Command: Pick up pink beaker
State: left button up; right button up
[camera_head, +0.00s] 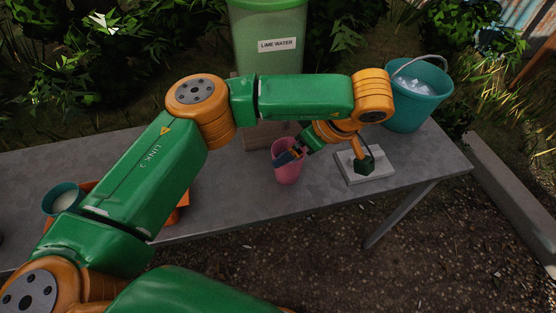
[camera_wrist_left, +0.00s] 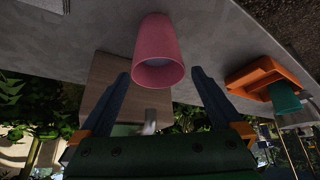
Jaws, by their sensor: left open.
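The pink beaker (camera_head: 287,174) stands upright on the grey table, below the lime water container. In the left wrist view the pink beaker (camera_wrist_left: 158,45) appears inverted, its open rim toward me. My left gripper (camera_head: 291,156) is at the beaker's upper part in the head view, with a dark blue finger across it. In the wrist view the left gripper (camera_wrist_left: 161,78) is open, its fingers apart on either side of the beaker's rim. I cannot tell whether a finger touches it. My right gripper is not in view.
A teal bucket (camera_head: 418,98) of ice stands at the table's right end, near a pale flat block (camera_head: 366,178). A green LIME WATER container (camera_head: 268,32) stands behind. A teal cup (camera_head: 65,198) and an orange tray (camera_wrist_left: 262,75) are at the left.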

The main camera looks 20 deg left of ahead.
aim_at(288, 174)
pick_arm(q)
jog(key=p+x, duration=0.1)
jog(key=x, duration=0.3)
jog(key=shift+w+d, duration=0.2)
jog(key=shift+a+f, duration=0.2)
jog(key=c, duration=1.4)
jog(key=shift+r, duration=0.2)
